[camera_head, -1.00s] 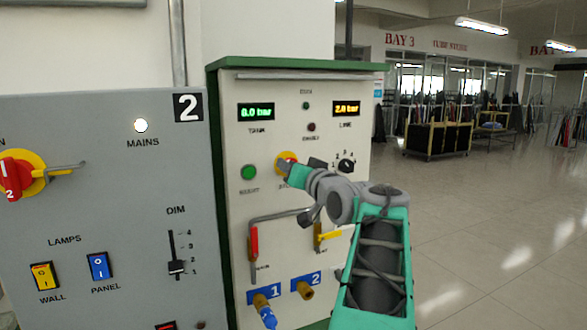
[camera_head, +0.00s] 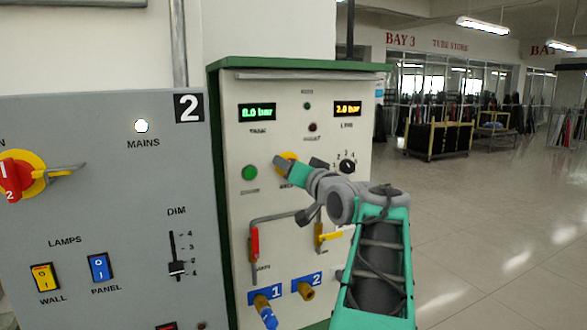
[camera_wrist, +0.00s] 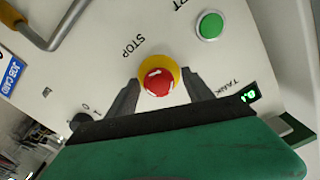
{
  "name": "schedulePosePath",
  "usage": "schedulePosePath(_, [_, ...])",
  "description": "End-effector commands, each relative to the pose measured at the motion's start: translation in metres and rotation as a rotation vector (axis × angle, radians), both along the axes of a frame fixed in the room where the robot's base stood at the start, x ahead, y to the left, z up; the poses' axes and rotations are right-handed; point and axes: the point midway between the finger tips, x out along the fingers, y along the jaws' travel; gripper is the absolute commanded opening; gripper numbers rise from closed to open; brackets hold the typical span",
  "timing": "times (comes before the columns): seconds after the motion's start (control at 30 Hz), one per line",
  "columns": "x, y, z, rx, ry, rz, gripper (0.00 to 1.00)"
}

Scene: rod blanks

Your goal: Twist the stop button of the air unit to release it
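The stop button is a red mushroom head (camera_wrist: 159,82) with white arrow marks on a yellow round base (camera_wrist: 176,66). It sits on the pale front of the air unit (camera_head: 230,200), below the displays, and its yellow base shows partly behind my gripper in the head view (camera_head: 288,156). My gripper (camera_wrist: 161,78) is at the button, with one dark finger on each side of the red head. The fingers are apart, and slight gaps seem to show beside the head; contact is not clear.
A green button (camera_head: 249,172) is left of the stop button, and a black selector knob (camera_head: 347,167) is right. Below are a red-handled lever (camera_head: 254,244), a yellow lever (camera_head: 327,235) and hose ports. A grey switch panel (camera_head: 90,210) stands at left. Open floor lies right.

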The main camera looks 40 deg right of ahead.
Motion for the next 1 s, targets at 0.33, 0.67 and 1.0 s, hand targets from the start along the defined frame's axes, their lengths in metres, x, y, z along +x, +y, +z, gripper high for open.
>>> schedulePosePath(0.33, [-0.010, 0.002, -0.002, 0.000, 0.001, -0.003, 0.61])
schedulePosePath(0.67, [-0.069, 0.019, -0.002, 0.000, 0.001, -0.004, 0.61])
schedulePosePath(1.0, [-0.075, 0.022, -0.001, 0.002, 0.002, 0.000, 0.61])
